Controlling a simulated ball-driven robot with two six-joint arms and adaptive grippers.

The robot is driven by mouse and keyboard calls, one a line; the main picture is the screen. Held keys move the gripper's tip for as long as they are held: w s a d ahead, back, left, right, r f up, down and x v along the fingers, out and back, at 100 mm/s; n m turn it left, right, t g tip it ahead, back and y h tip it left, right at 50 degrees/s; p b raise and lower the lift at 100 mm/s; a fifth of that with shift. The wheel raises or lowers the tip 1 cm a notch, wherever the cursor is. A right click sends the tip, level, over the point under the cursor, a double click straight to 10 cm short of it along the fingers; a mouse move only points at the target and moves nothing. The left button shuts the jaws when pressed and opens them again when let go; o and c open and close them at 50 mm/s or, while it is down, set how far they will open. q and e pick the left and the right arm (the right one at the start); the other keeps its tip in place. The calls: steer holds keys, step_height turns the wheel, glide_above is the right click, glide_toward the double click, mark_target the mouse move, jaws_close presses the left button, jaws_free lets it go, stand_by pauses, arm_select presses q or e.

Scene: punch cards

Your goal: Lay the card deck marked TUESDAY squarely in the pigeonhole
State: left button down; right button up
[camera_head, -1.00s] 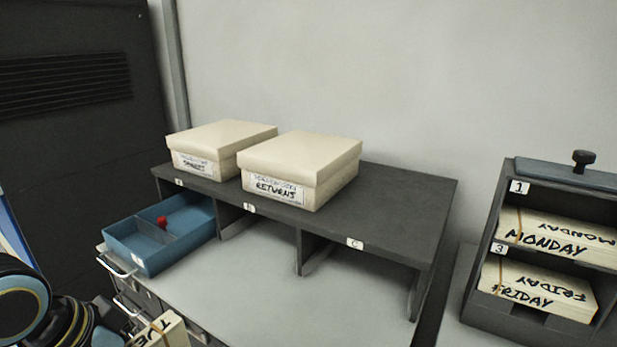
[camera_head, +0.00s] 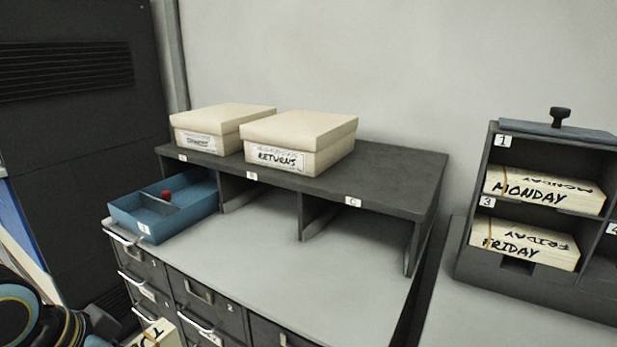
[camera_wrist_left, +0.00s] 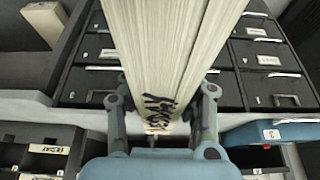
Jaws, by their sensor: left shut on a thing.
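My left gripper (camera_wrist_left: 163,122) is shut on a thick cream card deck (camera_wrist_left: 165,55) with black handwriting on its edge. The deck also shows in the head view (camera_head: 155,336), where the bottom edge cuts it off and only a first letter like T is readable. It is in front of the drawer cabinet, below its top. The dark pigeonhole unit (camera_head: 400,172) on the cabinet has bays tagged B and C, which look empty inside. A blue tray (camera_head: 178,222) sticks out of the leftmost bay. My right gripper is not in view.
Two cream boxes, one marked RETURNS (camera_head: 298,140), sit on the unit. A dark rack (camera_head: 470,235) at right holds a MONDAY deck (camera_head: 540,190) and a FRIDAY deck (camera_head: 525,243). A red object (camera_head: 166,196) lies in the blue tray.

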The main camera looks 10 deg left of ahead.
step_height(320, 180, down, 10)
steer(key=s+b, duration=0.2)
steer(key=b, duration=0.6)
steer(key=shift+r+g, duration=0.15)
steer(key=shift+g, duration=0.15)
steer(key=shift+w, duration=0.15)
